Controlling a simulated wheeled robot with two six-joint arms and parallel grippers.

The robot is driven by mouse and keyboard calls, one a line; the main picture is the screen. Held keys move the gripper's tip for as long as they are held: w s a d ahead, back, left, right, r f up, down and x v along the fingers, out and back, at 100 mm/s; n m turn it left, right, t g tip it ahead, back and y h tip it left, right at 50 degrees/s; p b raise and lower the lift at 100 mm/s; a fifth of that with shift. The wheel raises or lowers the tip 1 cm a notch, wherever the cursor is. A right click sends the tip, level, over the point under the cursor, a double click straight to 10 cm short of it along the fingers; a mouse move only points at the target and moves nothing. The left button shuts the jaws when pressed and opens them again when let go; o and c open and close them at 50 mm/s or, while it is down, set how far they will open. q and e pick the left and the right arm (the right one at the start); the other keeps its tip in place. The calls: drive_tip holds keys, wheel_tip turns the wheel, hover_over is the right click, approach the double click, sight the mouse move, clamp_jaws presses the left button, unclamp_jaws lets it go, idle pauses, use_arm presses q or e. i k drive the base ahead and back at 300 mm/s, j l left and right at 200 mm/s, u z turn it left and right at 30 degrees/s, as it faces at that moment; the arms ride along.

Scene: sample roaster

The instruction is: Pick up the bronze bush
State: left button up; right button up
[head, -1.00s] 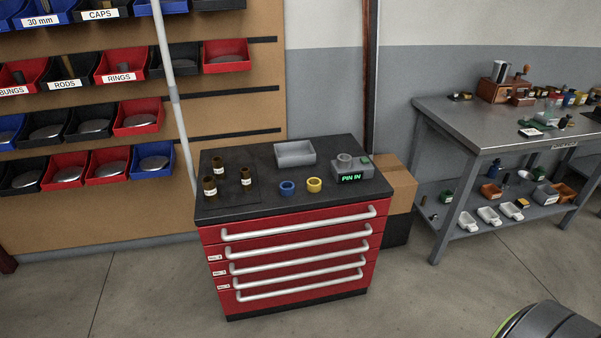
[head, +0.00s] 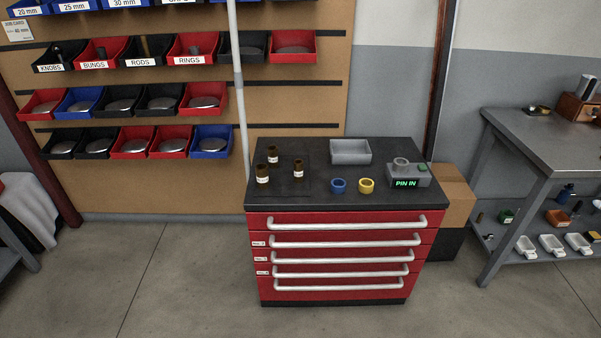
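I cannot pick out a bronze bush for certain. On the black top (head: 330,194) of the red drawer cabinet (head: 345,225) stand a short yellow ring-like piece (head: 366,186) and a similar blue one (head: 338,186), side by side near the front middle. Three small dark brown cylinders with white labels stand at the left of the top: front left (head: 262,174), back (head: 272,155) and right (head: 298,169). They look like bottles. Neither of my grippers is in view.
A grey tray (head: 351,152) sits at the back of the cabinet top. A grey device reading "PIN IN" (head: 407,177) is at its right. A cardboard box (head: 452,195) is beside the cabinet. A metal workbench (head: 545,150) stands right, wall bins at left. The floor in front is clear.

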sight(298, 163)
drive_tip(key=i+l+u, duration=0.1)
drive_tip(key=i+l, duration=0.15)
drive_tip(key=i+l+u, duration=0.1)
drive_tip(key=i+l, duration=0.15)
drive_tip(key=l, duration=0.2)
drive_tip(key=i+l, duration=0.2)
drive_tip(key=l, duration=0.2)
drive_tip(key=i+l+u, duration=0.15)
drive_tip(key=i+l, duration=0.1)
drive_tip(key=l, duration=0.1)
